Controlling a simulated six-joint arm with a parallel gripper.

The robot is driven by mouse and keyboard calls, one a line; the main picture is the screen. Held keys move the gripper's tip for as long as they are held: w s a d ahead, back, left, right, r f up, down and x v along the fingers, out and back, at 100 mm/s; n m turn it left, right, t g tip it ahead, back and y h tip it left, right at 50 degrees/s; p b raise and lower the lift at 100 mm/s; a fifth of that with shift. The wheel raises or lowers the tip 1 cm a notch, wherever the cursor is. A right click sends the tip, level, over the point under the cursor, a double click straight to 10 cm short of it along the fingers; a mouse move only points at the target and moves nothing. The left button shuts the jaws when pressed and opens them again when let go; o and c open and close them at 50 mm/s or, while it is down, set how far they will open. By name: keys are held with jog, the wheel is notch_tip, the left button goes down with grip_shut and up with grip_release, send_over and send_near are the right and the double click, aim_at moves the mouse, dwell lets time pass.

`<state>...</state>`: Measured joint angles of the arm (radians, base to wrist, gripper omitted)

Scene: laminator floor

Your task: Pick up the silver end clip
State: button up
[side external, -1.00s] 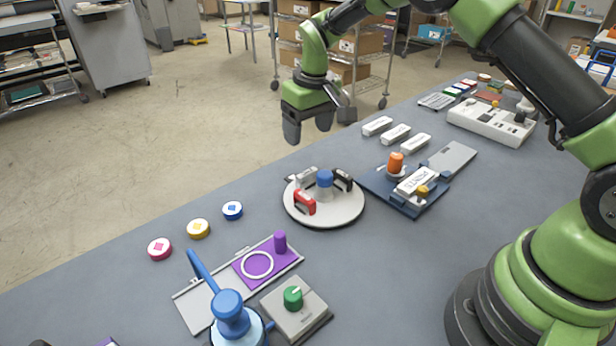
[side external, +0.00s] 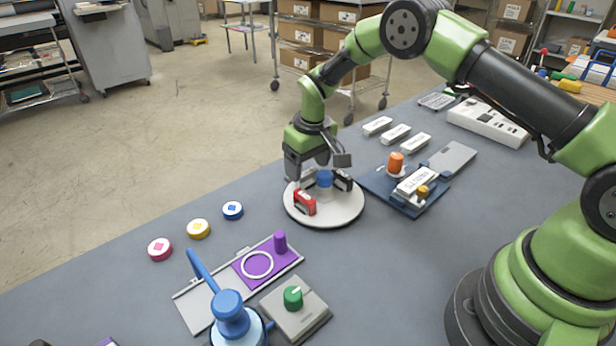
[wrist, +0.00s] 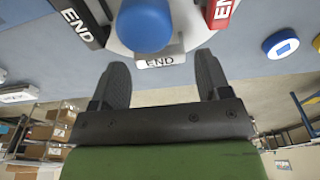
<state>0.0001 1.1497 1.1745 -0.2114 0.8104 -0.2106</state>
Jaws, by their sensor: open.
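The silver end clip (side external: 306,178) sits at the back of a round white turntable (side external: 337,217), partly hidden by my gripper in the side view. In the wrist view the silver end clip (wrist: 161,60) shows its END label between and just beyond my fingertips. My gripper (side external: 307,170) is open, pointing down over the clip; in the wrist view its two dark fingers (wrist: 163,72) stand apart with nothing held. A blue knob (side external: 325,179) stands at the turntable's centre. A red end clip (side external: 305,203) and a black end clip (side external: 342,180) sit on the same turntable.
A blue tray (side external: 405,208) with an orange knob (side external: 395,161) lies to the right. Coloured discs (side external: 198,229) and a purple fixture (side external: 262,262) lie to the left. A blue-handled press (side external: 230,315) stands in front. The table's back edge is close behind the turntable.

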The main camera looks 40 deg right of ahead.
aim_at(308, 173)
jog(key=shift+f, duration=0.7)
dwell(0.4)
jog(key=c, duration=0.7)
jog(key=shift+r, duration=3)
